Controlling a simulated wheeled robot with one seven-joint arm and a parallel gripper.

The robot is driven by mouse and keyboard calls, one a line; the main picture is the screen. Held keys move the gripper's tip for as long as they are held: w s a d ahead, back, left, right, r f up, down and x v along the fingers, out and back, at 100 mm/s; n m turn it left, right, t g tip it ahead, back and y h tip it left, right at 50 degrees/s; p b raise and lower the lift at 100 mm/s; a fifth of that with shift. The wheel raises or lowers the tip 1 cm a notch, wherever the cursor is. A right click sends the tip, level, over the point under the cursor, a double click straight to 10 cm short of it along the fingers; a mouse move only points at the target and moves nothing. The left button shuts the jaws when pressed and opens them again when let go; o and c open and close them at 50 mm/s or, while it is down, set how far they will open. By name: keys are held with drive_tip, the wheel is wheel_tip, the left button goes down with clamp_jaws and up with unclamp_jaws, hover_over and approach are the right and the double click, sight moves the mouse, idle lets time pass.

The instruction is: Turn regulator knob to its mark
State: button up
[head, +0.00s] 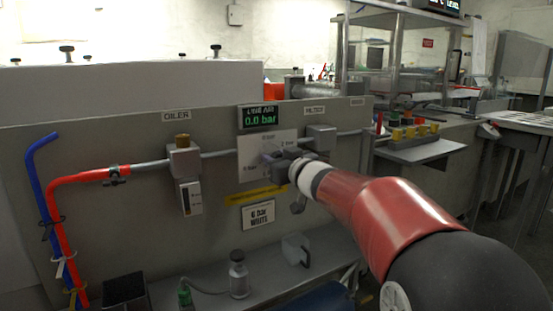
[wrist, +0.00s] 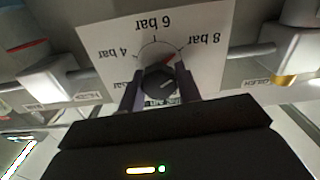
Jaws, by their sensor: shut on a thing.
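The regulator knob (wrist: 158,82) is dark and round, on a white dial plate (wrist: 205,22) printed with 4, 6 and 8 bar, upside down in the wrist view. A small red mark shows at the knob's upper right edge, between the 6 and 8 bar labels. A pale line shows on the knob's face. My gripper (wrist: 160,92) is shut on the knob, one finger at each side. In the head view my gripper (head: 275,160) reaches the plate (head: 248,146) and mostly hides the knob. The display (head: 260,117) above reads 0.0 bar.
A pipe joins the oiler (head: 184,162) on the left and a grey block (head: 320,138) on the right. Bottles and a container stand on the shelf below. Red and blue hoses (head: 40,165) run at far left.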

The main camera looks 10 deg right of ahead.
drive_tip(key=shift+n, duration=0.4)
drive_tip(key=n+b, duration=0.1)
drive_tip(key=n, duration=0.4)
drive_tip(key=shift+a+f+n, duration=0.1)
drive_tip(key=shift+f+n, duration=0.05)
drive_tip(key=shift+n, duration=0.15)
drive_tip(key=n+b, duration=0.2)
drive_tip(key=n, duration=0.3)
drive_tip(key=shift+n, duration=0.3)
drive_tip(key=o, duration=1)
drive_tip(key=shift+c, duration=0.2)
